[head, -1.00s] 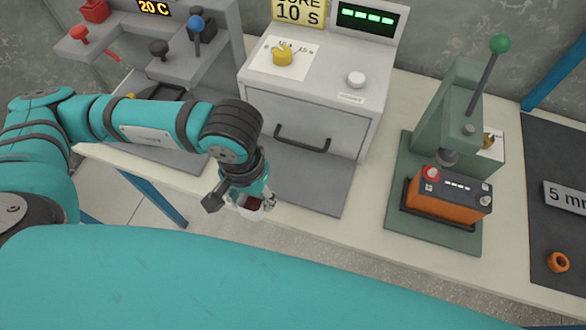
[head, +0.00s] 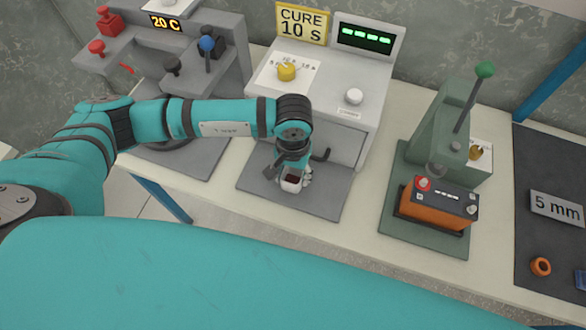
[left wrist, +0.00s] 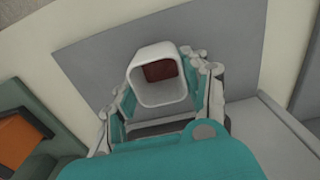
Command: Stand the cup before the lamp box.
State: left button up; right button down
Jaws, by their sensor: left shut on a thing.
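The cup (head: 291,184) is small, white and squarish, with dark red stuff inside. My left gripper (head: 289,177) is shut on it, one finger on either side. In the left wrist view the cup (left wrist: 158,98) sits between the fingers, its open mouth toward the camera. The lamp box (head: 345,100) is the grey cabinet with the yellow "CURE 10 S" sign. The cup is in front of it, over the grey mat (head: 325,203); whether it touches the mat I cannot tell. My arm hides part of the box front. My right gripper is out of view.
A green press (head: 443,135) with an orange battery (head: 436,212) stands to the right. A dark mat (head: 545,180) with a "5 mm" plate and an orange ring (head: 540,267) lies beyond it. A grey lever stand (head: 200,70) is at left.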

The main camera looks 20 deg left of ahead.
aim_at(293, 182)
pick_arm(q)
jog(key=shift+f, duration=0.1)
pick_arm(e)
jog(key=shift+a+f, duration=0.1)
pick_arm(q)
jog(key=shift+f+b, duration=0.1)
jog(key=shift+b, duration=0.25)
jog(key=o, duration=0.8)
jog(key=shift+c, duration=0.2)
jog(key=shift+o, duration=0.9)
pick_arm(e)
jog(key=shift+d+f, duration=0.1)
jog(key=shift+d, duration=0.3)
pick_arm(q)
jog(key=shift+r+p, duration=0.3)
jog(key=shift+p, duration=0.05)
jog(key=shift+w+r+b, duration=0.1)
jog(key=shift+r+b, duration=0.25)
notch_tip(293, 182, up, 11)
jog(key=b, duration=0.2)
jog(key=shift+b, duration=0.35)
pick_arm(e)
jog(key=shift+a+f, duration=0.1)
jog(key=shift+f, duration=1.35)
